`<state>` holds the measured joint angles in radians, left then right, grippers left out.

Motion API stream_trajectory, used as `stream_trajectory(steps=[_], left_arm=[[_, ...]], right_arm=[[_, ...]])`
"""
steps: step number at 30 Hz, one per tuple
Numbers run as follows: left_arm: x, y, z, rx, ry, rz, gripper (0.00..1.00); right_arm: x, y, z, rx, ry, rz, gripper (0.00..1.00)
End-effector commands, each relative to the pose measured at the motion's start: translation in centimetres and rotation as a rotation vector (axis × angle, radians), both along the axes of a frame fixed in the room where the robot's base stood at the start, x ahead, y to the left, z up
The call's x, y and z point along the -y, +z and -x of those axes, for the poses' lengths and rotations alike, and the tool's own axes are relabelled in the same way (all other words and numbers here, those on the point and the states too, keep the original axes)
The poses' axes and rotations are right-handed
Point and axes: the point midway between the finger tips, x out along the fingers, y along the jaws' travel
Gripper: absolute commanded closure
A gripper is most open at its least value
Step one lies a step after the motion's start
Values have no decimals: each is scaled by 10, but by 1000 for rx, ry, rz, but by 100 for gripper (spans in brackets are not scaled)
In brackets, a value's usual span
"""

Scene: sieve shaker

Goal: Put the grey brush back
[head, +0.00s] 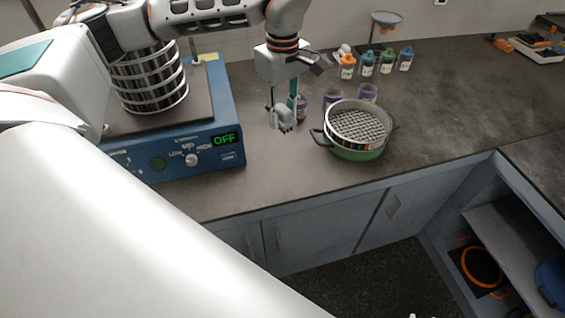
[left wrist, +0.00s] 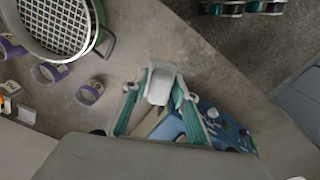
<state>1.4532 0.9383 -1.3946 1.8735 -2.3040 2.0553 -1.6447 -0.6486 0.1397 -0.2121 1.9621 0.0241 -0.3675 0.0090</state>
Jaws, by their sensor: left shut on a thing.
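My left gripper (head: 287,122) hangs over the bench between the blue shaker and the green pan, fingers pointing down. It is shut on a light grey thing, which I take to be the grey brush (head: 284,113). In the left wrist view the grey brush (left wrist: 160,84) sits between the teal-lined fingertips of the left gripper (left wrist: 160,98). Its bristles cannot be made out, and whether it touches the bench is unclear. Several purple-banded jars (head: 367,92) stand just right of the gripper, one partly behind it. My right gripper is not in view.
The blue shaker (head: 215,105) carries a sieve stack (head: 148,82) and reads OFF. A green pan (head: 357,152) with a sieve (head: 360,127) is close at right. Several coloured bottles (head: 367,64) and a funnel (head: 386,20) stand behind. The bench at right is mostly clear.

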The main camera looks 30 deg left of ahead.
Motion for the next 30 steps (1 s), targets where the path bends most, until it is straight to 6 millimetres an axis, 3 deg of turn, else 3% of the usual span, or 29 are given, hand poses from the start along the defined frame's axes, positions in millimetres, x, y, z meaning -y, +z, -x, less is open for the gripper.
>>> stream_trajectory(steps=[1, 12, 30], left_arm=[[0, -15, 2, -6, -2, 0, 92], [1, -103, 1, -4, -3, 1, 92], [0, -168, 0, -1, -4, 1, 92]], right_arm=[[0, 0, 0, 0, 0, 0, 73], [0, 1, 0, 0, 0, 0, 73], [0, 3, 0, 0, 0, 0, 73]])
